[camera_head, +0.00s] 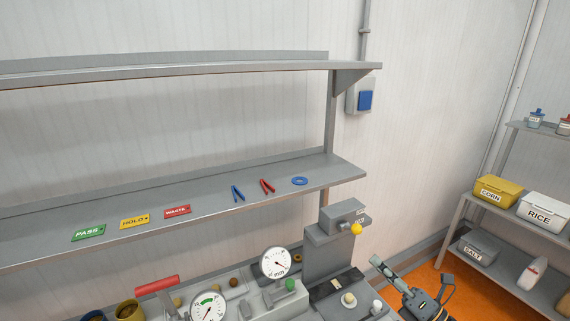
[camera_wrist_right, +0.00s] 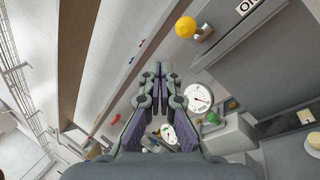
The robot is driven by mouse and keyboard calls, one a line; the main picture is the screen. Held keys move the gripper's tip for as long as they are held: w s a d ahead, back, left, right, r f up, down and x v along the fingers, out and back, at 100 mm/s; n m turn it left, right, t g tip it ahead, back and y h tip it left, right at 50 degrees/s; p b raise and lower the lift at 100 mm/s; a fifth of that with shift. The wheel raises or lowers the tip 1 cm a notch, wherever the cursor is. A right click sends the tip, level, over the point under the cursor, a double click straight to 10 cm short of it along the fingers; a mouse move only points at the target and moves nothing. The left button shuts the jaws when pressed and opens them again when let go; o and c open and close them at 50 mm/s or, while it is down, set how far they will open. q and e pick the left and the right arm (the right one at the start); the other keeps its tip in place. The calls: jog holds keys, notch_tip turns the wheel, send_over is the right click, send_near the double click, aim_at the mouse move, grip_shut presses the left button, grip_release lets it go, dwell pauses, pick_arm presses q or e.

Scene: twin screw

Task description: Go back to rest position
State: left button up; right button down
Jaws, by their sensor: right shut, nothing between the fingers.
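My right gripper (camera_head: 377,262) is at the lower right of the head view, raised over the right end of the bench and pointing up and left. It is shut and empty. In the right wrist view its fingers (camera_wrist_right: 158,72) come together in the middle, with nothing between them. My left gripper is not in view.
A grey bench holds dial gauges (camera_head: 275,262), a red handle (camera_head: 156,285) and a grey box with a yellow knob (camera_head: 356,229). A wall shelf (camera_head: 330,168) carries coloured tags and tools. A rack with bins, including a yellow one (camera_head: 497,191), stands at right.

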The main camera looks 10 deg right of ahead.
notch_tip(320, 180, down, 13)
jog(key=s+a+m+g+h, duration=0.25)
jog(key=m+g+h, duration=0.25)
jog(key=m+h, duration=0.85)
jog(key=s+a+f+m+g, duration=0.1)
jog(key=s+f+m+g, duration=0.3)
jog(key=s+m, duration=0.45)
jog(key=s+a+f+m+g, duration=0.1)
jog(key=s+f+m+g, duration=0.2)
jog(key=s+m+g, duration=0.45)
jog(key=s+d+f+m+b, duration=0.15)
jog(key=f+b, duration=0.25)
jog(key=f, duration=1.2)
jog(key=s+d+f+b, duration=0.15)
jog(key=f+b, duration=0.25)
jog(key=f, duration=1.3)
jog(key=s+f+b, duration=0.5)
jog(key=s+f, duration=1.3)
jog(key=f, duration=0.3)
jog(key=shift+s+d+y, duration=0.25)
jog(key=shift+d+y, duration=0.15)
jog(key=shift+y, duration=0.05)
